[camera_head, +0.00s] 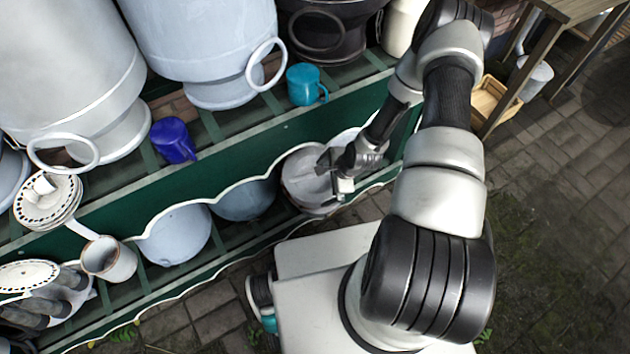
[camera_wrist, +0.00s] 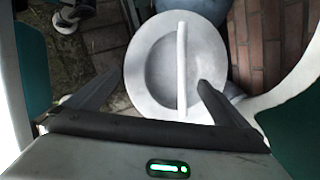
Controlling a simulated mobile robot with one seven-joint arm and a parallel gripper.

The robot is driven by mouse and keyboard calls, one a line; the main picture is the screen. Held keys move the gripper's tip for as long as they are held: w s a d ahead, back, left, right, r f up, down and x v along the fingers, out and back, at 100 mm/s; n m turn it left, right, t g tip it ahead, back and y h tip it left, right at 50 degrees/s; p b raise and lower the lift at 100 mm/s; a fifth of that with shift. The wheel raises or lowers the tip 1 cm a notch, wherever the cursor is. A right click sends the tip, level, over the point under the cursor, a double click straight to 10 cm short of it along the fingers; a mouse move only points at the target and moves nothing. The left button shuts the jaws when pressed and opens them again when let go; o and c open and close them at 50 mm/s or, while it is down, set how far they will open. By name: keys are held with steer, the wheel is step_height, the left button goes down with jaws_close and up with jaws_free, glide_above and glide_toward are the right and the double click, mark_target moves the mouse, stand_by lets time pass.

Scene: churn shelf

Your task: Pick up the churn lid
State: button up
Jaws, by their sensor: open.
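The churn lid (camera_wrist: 148,92) is a round grey-white disc with a raised rim and a straight bar handle (camera_wrist: 181,60) across it. In the head view the lid (camera_head: 300,187) is on the lower shelf, partly hidden by my gripper (camera_head: 330,168). In the wrist view my gripper (camera_wrist: 159,80) is open and empty, its two dark fingers apart. The handle bar runs between the fingers, closer to the right fingertip. The right finger overlaps the lid's edge in the picture; I cannot tell if they touch.
The green shelf's upper board (camera_head: 245,135) with its scalloped edge lies close above my gripper. Round grey vessels (camera_head: 175,235) sit left on the lower shelf. Paving lies right.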

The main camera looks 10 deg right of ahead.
mark_target(318, 186)
steer(key=b+x, duration=0.1)
steer(key=x, duration=0.4)
steer(key=shift+a+f, duration=0.1)
steer(key=shift+a, duration=0.05)
steer(key=c, duration=1.2)
